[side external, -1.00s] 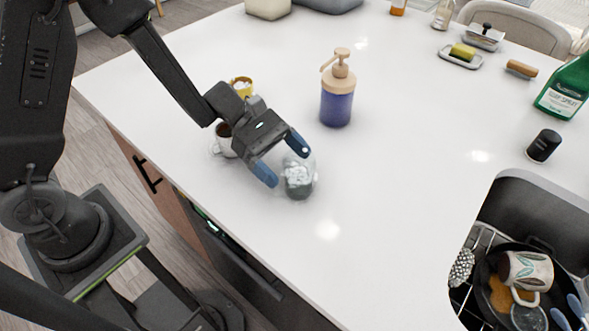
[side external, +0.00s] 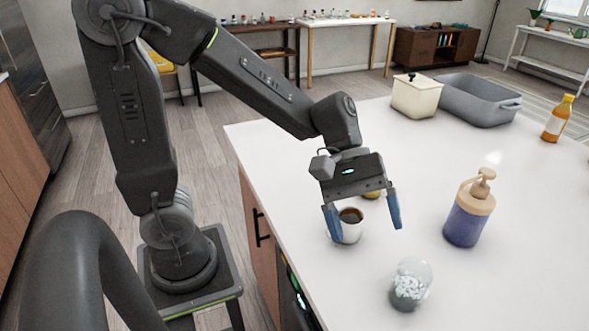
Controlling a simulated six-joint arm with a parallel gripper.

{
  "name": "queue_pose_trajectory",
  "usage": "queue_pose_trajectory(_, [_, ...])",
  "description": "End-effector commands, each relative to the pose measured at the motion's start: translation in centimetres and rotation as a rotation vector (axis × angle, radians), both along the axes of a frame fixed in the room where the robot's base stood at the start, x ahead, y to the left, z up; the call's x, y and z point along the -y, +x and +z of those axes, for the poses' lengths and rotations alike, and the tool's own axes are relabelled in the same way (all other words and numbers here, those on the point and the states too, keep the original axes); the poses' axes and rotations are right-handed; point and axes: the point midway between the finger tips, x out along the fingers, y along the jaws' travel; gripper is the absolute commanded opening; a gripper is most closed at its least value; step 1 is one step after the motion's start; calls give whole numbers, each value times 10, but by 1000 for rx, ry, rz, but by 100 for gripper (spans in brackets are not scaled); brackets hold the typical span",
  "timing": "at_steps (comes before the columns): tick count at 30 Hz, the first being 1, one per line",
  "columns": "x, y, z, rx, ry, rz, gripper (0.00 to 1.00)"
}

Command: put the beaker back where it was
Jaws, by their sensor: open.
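A clear, rounded glass vessel with white bits over a dark grey-green bottom, which I take for the beaker (side external: 410,286), stands on the white counter near its front edge. My gripper (side external: 364,218) is open and empty, with its blue fingers pointing down. It is up and to the left of the beaker in the picture, apart from it. A white mug with dark liquid (side external: 351,232) shows behind and between the fingers, partly covered by the left one. I cannot tell whether a finger touches the mug.
A purple pump bottle (side external: 468,210) stands right of my gripper. A yellow cup (side external: 372,194) is mostly hidden behind the gripper. A cream lidded box (side external: 417,95), a grey tub (side external: 478,99) and an orange bottle (side external: 557,118) stand farther back. The counter right of the beaker is clear.

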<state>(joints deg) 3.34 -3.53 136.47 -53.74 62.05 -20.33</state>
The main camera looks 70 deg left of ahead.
Motion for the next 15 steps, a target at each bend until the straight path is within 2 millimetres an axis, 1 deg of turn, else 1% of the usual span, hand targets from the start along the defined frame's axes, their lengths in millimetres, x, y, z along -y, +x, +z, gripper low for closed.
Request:
queue_pose_trajectory(1, [-10, -13, 9, 120, 81, -73, 85])
queue_pose_trajectory(3, [-26, -28, 14, 273, 209, -184, 85])
queue_pose_trajectory(5, [-42, -40, 18, 398, 326, -275, 85])
queue_pose_trajectory(6, [-52, -46, 21, 477, 407, -332, 85])
queue_pose_trajectory(9, [-78, -59, 28, 640, 596, -457, 85])
queue_pose_trajectory(12, [-98, -67, 34, 752, 753, -551, 85])
queue_pose_trajectory(15, [-112, -71, 39, 814, 858, -610, 85])
